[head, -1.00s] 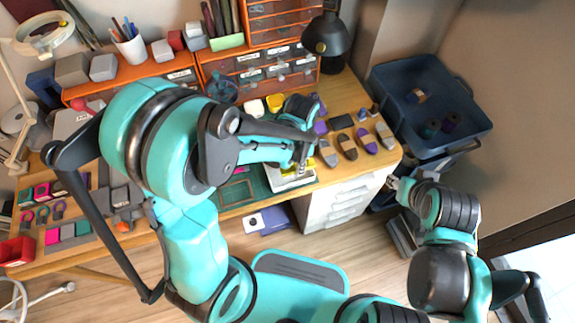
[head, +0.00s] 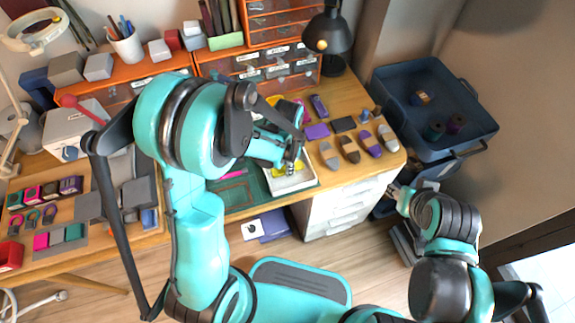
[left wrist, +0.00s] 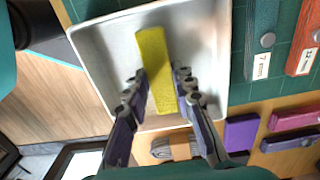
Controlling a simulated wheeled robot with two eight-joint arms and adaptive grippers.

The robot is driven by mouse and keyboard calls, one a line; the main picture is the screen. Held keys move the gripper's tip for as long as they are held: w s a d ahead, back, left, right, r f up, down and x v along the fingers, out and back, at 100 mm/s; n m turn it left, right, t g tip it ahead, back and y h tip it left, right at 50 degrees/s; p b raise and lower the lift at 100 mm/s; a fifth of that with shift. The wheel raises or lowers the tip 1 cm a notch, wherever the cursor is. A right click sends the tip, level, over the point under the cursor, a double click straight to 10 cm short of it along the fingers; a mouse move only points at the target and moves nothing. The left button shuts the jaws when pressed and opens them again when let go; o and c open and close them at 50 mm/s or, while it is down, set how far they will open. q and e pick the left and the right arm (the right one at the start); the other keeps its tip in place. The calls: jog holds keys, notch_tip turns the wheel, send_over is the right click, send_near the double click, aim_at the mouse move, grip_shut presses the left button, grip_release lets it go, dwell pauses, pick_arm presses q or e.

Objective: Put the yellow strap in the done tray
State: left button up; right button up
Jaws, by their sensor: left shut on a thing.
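The yellow strap (left wrist: 157,72) is between the two fingers of my left gripper (left wrist: 160,80) in the left wrist view, with a finger against each long side. It lies over the floor of the white tray (left wrist: 105,45), inside its rim; I cannot tell whether it touches the floor. In the head view my left gripper (head: 290,168) points down into the white tray (head: 293,186) at the front edge of the bench, and hides most of the strap. My right gripper (head: 394,190) is low beside the bench's right end, too small to read its fingers.
A green mat (head: 235,195) lies left of the tray. A black lamp (head: 327,40) is behind. A blue bin (head: 425,110) stands at the right. Labelled straps (left wrist: 262,35) lie beside the tray.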

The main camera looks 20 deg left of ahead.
pick_arm(q)
jog(key=o, duration=0.6)
jog(key=shift+f, duration=0.2)
jog(key=shift+c, duration=0.2)
jog(key=o, duration=0.4)
jog(key=shift+o, duration=0.2)
jog(key=shift+r, duration=0.15)
jog(key=shift+r+p, duration=0.3)
jog(key=shift+r, duration=0.1)
notch_tip(320, 180, up, 10)
jog(key=p, duration=0.4)
jog(key=s+a+r+n+t, duration=0.4)
jog(key=s+r+n+t, duration=0.3)
jog(key=s+r+n, duration=0.3)
notch_tip(320, 180, up, 3)
jog(key=shift+s+a+f+n, duration=0.2)
jog(key=shift+a+n, duration=0.15)
jog(key=shift+n, duration=0.25)
